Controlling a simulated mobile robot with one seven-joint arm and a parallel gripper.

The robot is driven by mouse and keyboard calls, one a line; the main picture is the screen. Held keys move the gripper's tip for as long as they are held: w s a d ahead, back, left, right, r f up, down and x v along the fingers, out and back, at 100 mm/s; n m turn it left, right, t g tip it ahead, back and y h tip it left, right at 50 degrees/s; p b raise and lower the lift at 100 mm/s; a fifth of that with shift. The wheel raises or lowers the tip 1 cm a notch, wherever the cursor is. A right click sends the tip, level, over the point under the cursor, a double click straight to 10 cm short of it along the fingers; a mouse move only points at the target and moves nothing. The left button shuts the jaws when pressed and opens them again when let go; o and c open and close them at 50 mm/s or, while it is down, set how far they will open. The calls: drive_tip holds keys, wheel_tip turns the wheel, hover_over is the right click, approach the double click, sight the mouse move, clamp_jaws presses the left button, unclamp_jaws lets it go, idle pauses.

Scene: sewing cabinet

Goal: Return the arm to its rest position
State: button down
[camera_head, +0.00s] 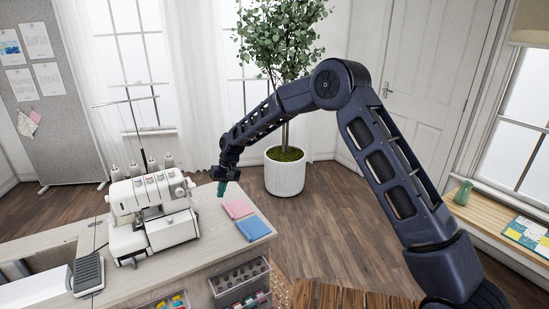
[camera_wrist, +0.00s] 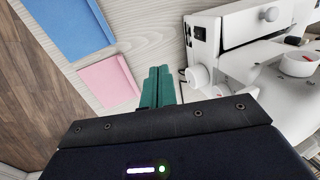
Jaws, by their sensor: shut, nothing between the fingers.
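My arm reaches from the lower right up to its elbow and down to the left. My gripper (camera_head: 222,188) hangs with its green fingers pointing down, just above the far right edge of the cabinet top. In the wrist view its green fingers (camera_wrist: 159,87) are together with nothing between them. A pink folded piece (camera_head: 237,208) and a blue folded piece (camera_head: 253,228) lie on the cabinet top close to the right of the gripper. The white sewing machine (camera_head: 152,205) stands to the left of the gripper and also shows in the wrist view (camera_wrist: 245,30).
Open drawers with small items (camera_head: 240,280) stick out from the cabinet's front. A potted tree (camera_head: 285,172) stands on the floor behind the arm. A wooden bench (camera_head: 490,222) with a green vase (camera_head: 463,193) is at the right.

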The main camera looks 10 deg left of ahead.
drive_tip(key=w+d+r+m+t, duration=0.1)
drive_tip(key=w+d+r, duration=0.3)
drive_tip(key=d+r, duration=0.75)
drive_tip(key=w+d+r+m+t, duration=0.15)
drive_tip(key=w+d+r, duration=0.35)
drive_tip(key=d+r, duration=0.7)
drive_tip(key=s+d+r+m+t, duration=0.1)
drive_tip(key=s+d+r, duration=0.15)
drive_tip(key=d, duration=0.95)
drive_tip(key=s+d+r+m+t, duration=0.1)
drive_tip(key=s+d+r, duration=0.15)
drive_tip(key=d, duration=0.95)
drive_tip(key=s+d+m+t+h, duration=0.2)
drive_tip(key=s+d+m, duration=0.2)
drive_tip(key=s+d, duration=1.7)
drive_tip(key=shift+s+d+f+t+h, duration=0.15)
drive_tip(key=shift+d+t+h, duration=0.2)
drive_tip(key=shift+d, duration=1.15)
drive_tip(key=shift+m, duration=0.25)
